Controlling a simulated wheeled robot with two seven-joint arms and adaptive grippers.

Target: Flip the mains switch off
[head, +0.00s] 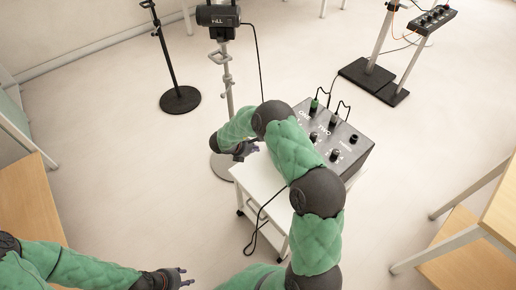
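A dark grey control box (360,158) with knobs, sockets and white lettering sits on a white wheeled cart (262,181). Labels reading roughly "ONE" and "TWO" show on it, and a smaller unreadable label near its right side. A small dark part (354,139) stands by that label; I cannot tell whether it is the mains switch or its position. My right arm crosses over the cart and hides the box's left front. My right gripper (246,151) is left of the box, apart from it, its fingers too small to judge. My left gripper (187,276) is open and empty at the bottom.
A stand with a black lamp (218,15) rises behind the cart, its cable hanging down. A black round-based stand (180,99) is further left. Another control panel (433,19) is at top right. Wooden shelves flank both sides. Floor left of the cart is clear.

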